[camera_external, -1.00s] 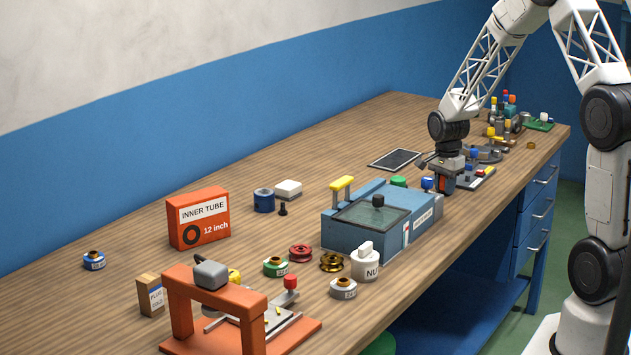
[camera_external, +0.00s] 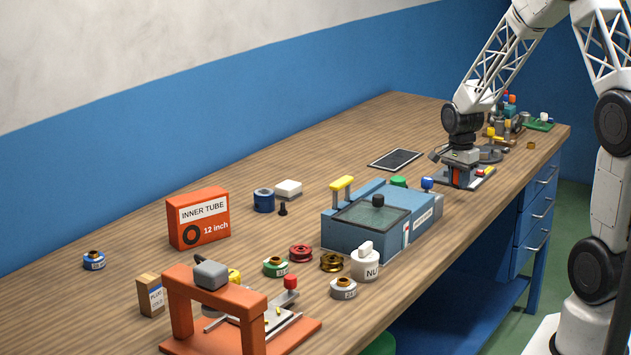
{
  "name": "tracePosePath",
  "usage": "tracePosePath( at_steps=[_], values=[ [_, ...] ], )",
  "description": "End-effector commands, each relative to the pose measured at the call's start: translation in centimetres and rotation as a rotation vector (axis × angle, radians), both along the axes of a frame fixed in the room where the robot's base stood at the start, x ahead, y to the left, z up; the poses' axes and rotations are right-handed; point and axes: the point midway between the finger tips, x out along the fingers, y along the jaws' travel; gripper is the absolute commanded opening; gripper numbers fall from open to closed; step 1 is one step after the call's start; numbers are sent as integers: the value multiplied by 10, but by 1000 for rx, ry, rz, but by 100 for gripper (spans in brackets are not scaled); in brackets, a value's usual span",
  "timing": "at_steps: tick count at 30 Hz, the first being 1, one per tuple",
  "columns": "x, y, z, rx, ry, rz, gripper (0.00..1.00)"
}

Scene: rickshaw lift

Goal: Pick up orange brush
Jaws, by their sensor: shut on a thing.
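My gripper (camera_external: 462,178) points down at the far right part of the workbench, low over a grey fixture plate (camera_external: 481,180). It is shut on a small orange piece, which looks like the orange brush (camera_external: 463,177). Most of the brush is hidden by the fingers, and I cannot tell whether it touches the plate.
A dark flat tablet (camera_external: 396,159) lies behind. Several small tools and a green board (camera_external: 538,125) crowd the far end.

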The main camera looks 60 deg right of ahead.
Motion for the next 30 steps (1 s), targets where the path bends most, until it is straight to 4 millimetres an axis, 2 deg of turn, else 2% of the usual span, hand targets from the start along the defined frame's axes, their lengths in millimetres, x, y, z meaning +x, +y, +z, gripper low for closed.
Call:
tracePosePath(
  at_steps=[6, 15, 21, 30],
  values=[
    [-33, 19, 4, 0, -1, 0, 2],
    [-67, 39, 8, 0, -1, 0, 2],
    [-80, 47, 9, 0, -1, 0, 2],
    [-85, 50, 9, 0, -1, 0, 2]
  ],
)
